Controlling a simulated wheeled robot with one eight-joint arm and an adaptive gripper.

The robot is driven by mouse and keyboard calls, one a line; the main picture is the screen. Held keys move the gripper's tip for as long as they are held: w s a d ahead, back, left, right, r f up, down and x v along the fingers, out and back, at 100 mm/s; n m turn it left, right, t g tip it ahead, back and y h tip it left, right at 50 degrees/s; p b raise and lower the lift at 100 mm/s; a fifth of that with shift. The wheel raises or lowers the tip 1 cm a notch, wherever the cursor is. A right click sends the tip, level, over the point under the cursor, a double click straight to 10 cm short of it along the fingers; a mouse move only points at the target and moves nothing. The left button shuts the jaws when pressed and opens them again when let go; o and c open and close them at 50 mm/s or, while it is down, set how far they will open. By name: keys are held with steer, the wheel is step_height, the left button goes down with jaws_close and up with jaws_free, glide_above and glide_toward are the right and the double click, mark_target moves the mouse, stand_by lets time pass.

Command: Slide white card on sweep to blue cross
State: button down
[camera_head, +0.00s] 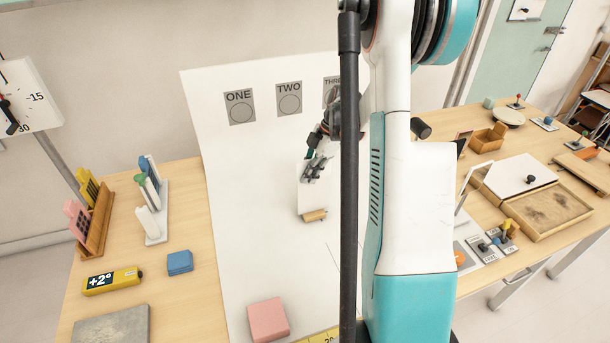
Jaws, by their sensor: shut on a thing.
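The white sweep (226,190) curves down the wall and over the table. A white card (311,203) is on it near the middle, with a small wooden block (315,215) at its near edge. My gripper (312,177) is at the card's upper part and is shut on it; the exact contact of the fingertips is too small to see. No blue cross shows. My own arm covers the right part of the sweep.
A pink block (268,320) and a yellow ruler (322,337) lie at the sweep's near end. A blue block (180,263) and a yellow "+2°" piece (112,281) lie left of it. Grey cards ONE (240,107) and TWO (289,98) hang behind. A wooden tray (548,212) is right.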

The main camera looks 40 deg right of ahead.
steer(key=shift+s+d, duration=0.2)
steer(key=shift+d, duration=0.3)
steer(key=shift+s+d, duration=0.2)
steer(key=shift+d, duration=0.25)
steer(key=shift+f+b, duration=0.25)
steer(key=shift+b, duration=0.15)
steer(key=c, duration=1.7)
jaws_free()
steer(key=v, duration=1.2)
steer(key=shift+d, duration=0.1)
